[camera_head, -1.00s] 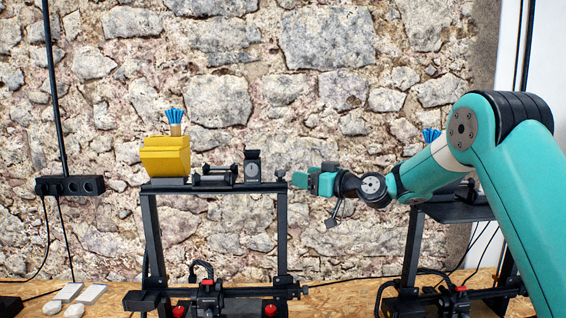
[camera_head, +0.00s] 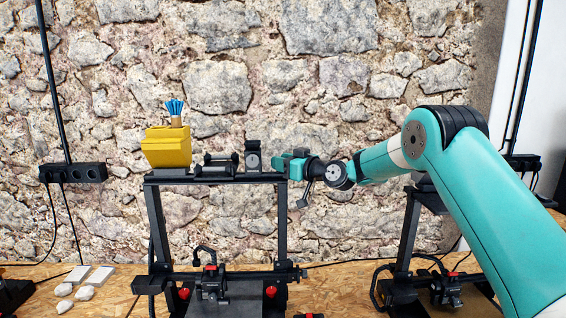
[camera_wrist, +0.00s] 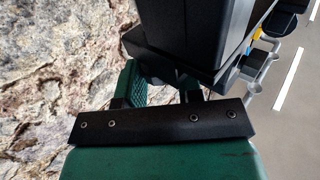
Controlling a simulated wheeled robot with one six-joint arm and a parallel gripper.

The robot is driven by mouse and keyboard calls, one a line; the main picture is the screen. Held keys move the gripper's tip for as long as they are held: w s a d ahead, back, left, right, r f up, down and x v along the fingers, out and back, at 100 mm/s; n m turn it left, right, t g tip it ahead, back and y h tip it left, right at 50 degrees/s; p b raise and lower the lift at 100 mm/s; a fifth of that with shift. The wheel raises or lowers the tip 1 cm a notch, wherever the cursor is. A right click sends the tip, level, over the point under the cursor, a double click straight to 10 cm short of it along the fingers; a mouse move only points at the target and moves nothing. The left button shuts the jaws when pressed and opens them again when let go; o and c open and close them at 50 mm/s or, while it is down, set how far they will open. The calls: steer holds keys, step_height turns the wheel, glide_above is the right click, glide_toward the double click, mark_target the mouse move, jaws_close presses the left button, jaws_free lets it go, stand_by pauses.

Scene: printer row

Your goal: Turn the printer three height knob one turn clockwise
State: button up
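A dark-framed printer (camera_head: 158,222) stands on the bench at the middle left of the head view. My gripper (camera_head: 284,164) is at the right end of its top bar, just right of a small dark upright dial (camera_head: 253,160). I cannot make out the height knob or its number; my gripper covers that corner. In the wrist view my ridged green finger (camera_wrist: 130,84) and a part of the other stand apart. A large dark block (camera_wrist: 195,38) hides their tips, so I cannot tell if they touch anything.
A yellow holder (camera_head: 167,150) with blue bristles and a dark spool rod (camera_head: 219,162) sit on the top bar. A second printer (camera_head: 408,235) stands to the right. The stone wall (camera_head: 330,110) is behind. White pieces (camera_head: 90,276) lie at the left.

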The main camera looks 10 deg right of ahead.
steer(key=shift+c, duration=0.8)
steer(key=shift+m+h+b, duration=0.3)
steer(key=shift+h+b, duration=0.1)
steer(key=shift+b, duration=0.05)
steer(key=shift+s+a+m+t+h+b, duration=0.1)
steer(key=shift+a+m+t+h+b, duration=0.1)
steer(key=shift+m+t+h+b, duration=0.5)
steer(key=m+h, duration=0.1)
steer(key=h, duration=0.1)
steer(key=m+t+h+b, duration=0.1)
steer(key=h, duration=0.1)
steer(key=shift+a+m+t+h, duration=0.15)
steer(key=shift+m+t+h, duration=0.15)
steer(key=shift+m, duration=0.1)
steer(key=m+h+b, duration=0.1)
steer(key=h+b, duration=0.1)
steer(key=shift+f+m+h, duration=0.15)
steer(key=shift+m+h, duration=0.25)
steer(key=shift+m+h+b, duration=0.5)
steer(key=shift+h+b, duration=0.05)
steer(key=shift+h, duration=0.25)
steer(key=shift+r, duration=0.2)
